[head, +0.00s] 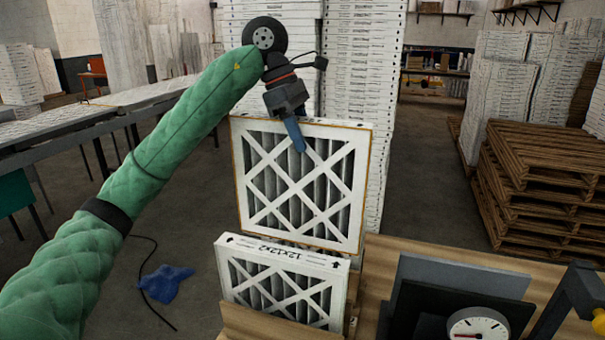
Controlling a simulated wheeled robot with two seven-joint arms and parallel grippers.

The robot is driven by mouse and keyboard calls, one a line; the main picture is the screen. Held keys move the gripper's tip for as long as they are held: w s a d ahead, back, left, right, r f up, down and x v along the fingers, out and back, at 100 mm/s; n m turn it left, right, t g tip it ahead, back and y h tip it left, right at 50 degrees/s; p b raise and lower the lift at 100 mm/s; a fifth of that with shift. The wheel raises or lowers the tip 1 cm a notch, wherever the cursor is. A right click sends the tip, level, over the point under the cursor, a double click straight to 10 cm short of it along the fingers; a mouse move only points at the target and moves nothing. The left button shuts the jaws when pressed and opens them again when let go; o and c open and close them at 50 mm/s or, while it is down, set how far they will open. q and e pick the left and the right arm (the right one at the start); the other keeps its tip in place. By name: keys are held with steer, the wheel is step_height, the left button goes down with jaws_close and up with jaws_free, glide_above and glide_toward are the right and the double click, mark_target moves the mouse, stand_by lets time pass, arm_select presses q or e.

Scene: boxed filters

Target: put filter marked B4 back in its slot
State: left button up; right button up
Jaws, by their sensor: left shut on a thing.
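My left gripper (294,134) comes down from above and is shut on the top edge of a white-framed pleated filter (306,188). The held filter is upright, with a white lattice over grey pleats. No B4 mark is readable on it. Its lower edge is close behind a second white filter (283,285), which stands in a wooden slotted rack (262,325). The front filter's top edge bears a size print. It hides the slot behind it, so I cannot tell whether the held filter is inside a slot. My right gripper is not in view.
The wooden bench (440,256) carries a dark panel (455,275) and a dial scale (478,325) right of the rack. A black and yellow object (577,288) stands at the right edge. Tall carton stacks (360,80) rise behind. A blue cloth (166,284) lies on the floor.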

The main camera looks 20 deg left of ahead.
mark_target(302, 185)
arm_select(q)
step_height(302, 185, down, 10)
steer(key=shift+w+r, duration=0.15)
steer(key=shift+r, duration=0.1)
steer(key=shift+f, duration=1.25)
step_height(302, 185, down, 2)
steer(key=shift+f+b, duration=0.2)
steer(key=shift+b, duration=0.25)
steer(key=shift+f+b, duration=0.35)
steer(key=shift+f, duration=1.55)
steer(key=shift+f+b, duration=0.4)
steer(key=shift+b, duration=0.2)
steer(key=shift+f+b, duration=1.65)
steer(key=shift+f, duration=0.05)
steer(key=shift+f+b, duration=1.3)
steer(key=shift+f, duration=0.25)
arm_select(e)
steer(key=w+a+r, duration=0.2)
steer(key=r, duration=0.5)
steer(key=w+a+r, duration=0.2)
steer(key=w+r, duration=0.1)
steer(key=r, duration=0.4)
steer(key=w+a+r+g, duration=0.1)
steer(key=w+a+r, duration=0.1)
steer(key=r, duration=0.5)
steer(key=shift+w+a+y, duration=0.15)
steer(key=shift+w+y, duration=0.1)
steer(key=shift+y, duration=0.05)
